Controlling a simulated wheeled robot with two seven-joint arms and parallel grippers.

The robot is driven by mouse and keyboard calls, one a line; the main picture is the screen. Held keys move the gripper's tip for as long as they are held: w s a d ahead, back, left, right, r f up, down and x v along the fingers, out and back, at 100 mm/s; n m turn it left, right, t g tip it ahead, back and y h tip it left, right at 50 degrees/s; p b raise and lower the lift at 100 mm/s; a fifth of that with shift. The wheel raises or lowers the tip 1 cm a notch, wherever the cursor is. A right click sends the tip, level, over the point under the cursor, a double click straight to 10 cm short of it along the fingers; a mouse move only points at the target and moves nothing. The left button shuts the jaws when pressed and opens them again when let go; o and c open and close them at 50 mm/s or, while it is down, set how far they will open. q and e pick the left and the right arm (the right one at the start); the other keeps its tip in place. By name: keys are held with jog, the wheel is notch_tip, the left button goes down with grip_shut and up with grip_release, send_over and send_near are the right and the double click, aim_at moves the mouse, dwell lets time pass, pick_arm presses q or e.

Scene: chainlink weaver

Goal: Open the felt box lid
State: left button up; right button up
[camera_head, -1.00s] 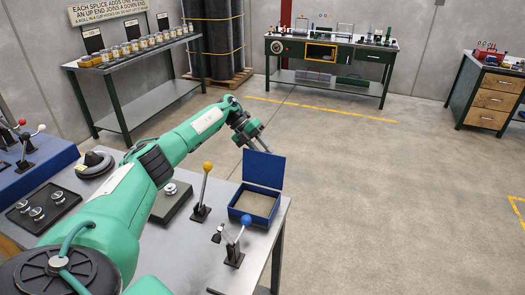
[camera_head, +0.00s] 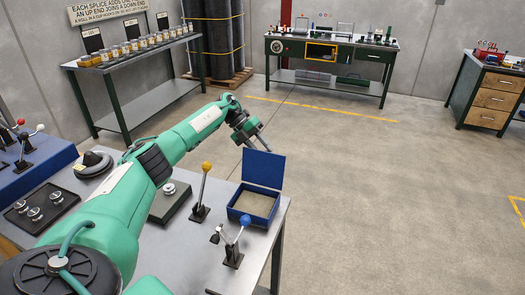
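The blue felt box (camera_head: 236,213) sits near the right corner of the metal bench. Its lid (camera_head: 264,169) stands upright along the back edge, so the box is open and its flat grey-beige inside shows. My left arm reaches in from the left, and its gripper (camera_head: 262,143) is above and behind the lid, close to the lid's top left. The fingers look apart, with nothing seen between them, though they are small here. Whether a finger touches the lid I cannot tell. My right gripper is not in view.
On the bench (camera_head: 185,245), a yellow-knobbed lever (camera_head: 203,192) stands left of the box and a blue-knobbed lever (camera_head: 235,243) in front of it. A dark tray with metal knobs (camera_head: 42,206) lies farther left. Open floor (camera_head: 400,190) lies to the right.

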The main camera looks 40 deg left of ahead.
pick_arm(q)
jog(key=b+v, duration=0.4)
jog(key=v, duration=0.9)
jog(key=shift+a, duration=0.1)
